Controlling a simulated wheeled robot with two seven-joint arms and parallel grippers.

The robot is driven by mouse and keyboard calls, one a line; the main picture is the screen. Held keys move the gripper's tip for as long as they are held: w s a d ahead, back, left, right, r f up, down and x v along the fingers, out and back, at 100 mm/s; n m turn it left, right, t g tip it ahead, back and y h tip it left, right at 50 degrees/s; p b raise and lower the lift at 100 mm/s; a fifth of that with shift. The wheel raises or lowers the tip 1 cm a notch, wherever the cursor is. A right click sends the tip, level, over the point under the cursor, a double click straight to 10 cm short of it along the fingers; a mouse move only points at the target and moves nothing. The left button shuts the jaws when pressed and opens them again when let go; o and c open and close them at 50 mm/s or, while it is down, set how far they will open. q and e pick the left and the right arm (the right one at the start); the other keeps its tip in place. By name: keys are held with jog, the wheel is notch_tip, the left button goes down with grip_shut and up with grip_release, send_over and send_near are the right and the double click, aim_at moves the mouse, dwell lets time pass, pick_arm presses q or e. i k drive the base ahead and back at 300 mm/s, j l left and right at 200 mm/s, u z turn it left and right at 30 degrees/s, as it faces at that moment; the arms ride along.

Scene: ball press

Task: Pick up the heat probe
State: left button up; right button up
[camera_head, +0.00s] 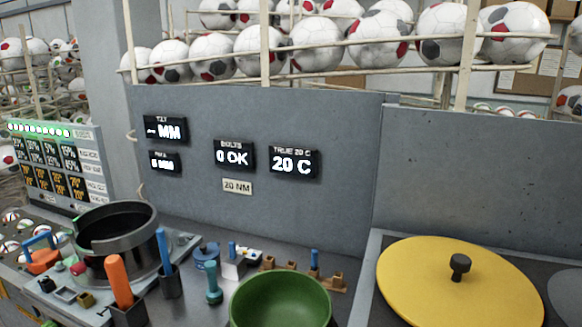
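Neither of my grippers shows in the head view. No item carries a readable heat probe label, so I cannot tell for sure which one it is. An orange-handled tool (118,280) stands upright in a dark square holder (129,315) at the lower left. A blue-handled tool (163,249) stands upright in a dark holder (171,282) to its right. A teal tool (213,284) with a rounded top stands on the bench right of that. A display (293,162) on the grey panel reads 20 C.
A dark round pot-like ring (117,238) stands on the bench at left. A green bowl (280,302) is at front centre, and a yellow round lid (455,285) with a black knob lies at right. Small brown blocks (325,280) sit behind the bowl. Racks of footballs (376,38) stand behind the panel.

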aim_at(232, 245)
jog(key=j+z, duration=0.1)
jog(key=z, duration=0.5)
jog(key=k+j+z, duration=0.2)
jog(key=j+z, duration=0.3)
jog(key=k+j+z, duration=0.25)
jog(key=z, duration=0.25)
jog(key=k+j+z, duration=0.2)
jog(key=k+j, duration=0.65)
jog(key=k, duration=0.15)
